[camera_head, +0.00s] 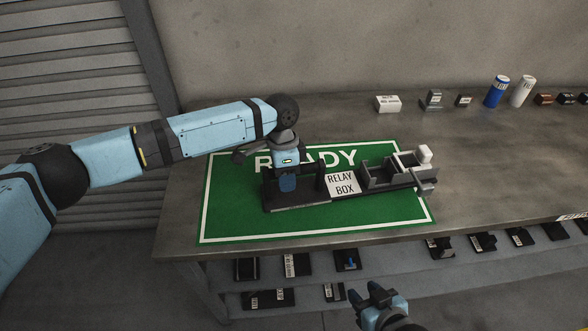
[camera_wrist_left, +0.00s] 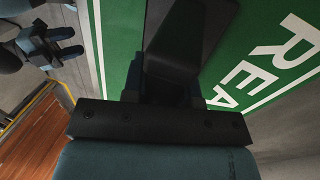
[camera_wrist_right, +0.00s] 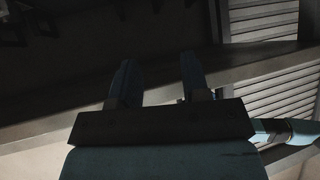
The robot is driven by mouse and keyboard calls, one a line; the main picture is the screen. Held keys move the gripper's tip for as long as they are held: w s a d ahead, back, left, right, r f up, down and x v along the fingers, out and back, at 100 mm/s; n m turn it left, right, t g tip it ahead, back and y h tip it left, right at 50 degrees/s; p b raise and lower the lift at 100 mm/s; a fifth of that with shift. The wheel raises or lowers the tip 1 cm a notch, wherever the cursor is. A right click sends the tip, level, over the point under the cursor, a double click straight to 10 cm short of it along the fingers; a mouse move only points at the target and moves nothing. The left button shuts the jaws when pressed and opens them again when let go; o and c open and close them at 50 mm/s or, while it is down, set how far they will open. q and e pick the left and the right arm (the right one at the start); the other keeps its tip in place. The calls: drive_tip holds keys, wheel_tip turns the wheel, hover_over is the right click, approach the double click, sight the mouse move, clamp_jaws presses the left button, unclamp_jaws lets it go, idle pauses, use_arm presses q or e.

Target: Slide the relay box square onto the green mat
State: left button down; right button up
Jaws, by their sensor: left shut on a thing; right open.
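The relay box (camera_head: 343,184) is a long dark unit with a white "RELAY BOX" label and grey parts at its right end. It lies on the green mat (camera_head: 225,215), slightly turned against the mat's front edge. Its right end reaches to or past the mat's right border. My left gripper (camera_head: 288,184) is shut on the box's left end. In the left wrist view a dark part (camera_wrist_left: 185,45) covers the middle, so the grip itself is hidden. My right gripper (camera_head: 368,292) is open and empty, in front of the table's front edge; its fingers show in the right wrist view (camera_wrist_right: 158,78).
The grey table (camera_head: 500,160) is bare to the right of the mat. Along its back stand a white box (camera_head: 388,104), a blue can (camera_head: 497,92), a white can (camera_head: 522,92) and small parts. A lower shelf (camera_head: 400,258) holds several dark parts.

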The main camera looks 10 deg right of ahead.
use_arm(q)
drive_tip(key=shift+a, duration=0.1)
use_arm(e)
drive_tip(key=shift+r, duration=0.1)
use_arm(q)
drive_tip(key=shift+a+r+p, duration=0.2)
drive_tip(key=shift+a+p, duration=0.45)
drive_tip(key=shift+p, duration=0.1)
drive_tip(key=a+p, duration=0.2)
drive_tip(key=a, duration=0.2)
drive_tip(key=shift+a+f+p, duration=0.1)
drive_tip(key=shift+a+p, duration=0.05)
drive_tip(key=shift+p, duration=0.2)
drive_tip(key=a+p, duration=0.2)
drive_tip(key=a, duration=0.1)
drive_tip(key=shift+a+f, duration=0.1)
drive_tip(key=shift+a, duration=0.55)
drive_tip(key=shift+f, duration=0.15)
drive_tip(key=shift+a, duration=0.1)
use_arm(e)
drive_tip(key=r, duration=0.2)
drive_tip(key=s+r, duration=0.1)
drive_tip(key=shift+d, duration=0.35)
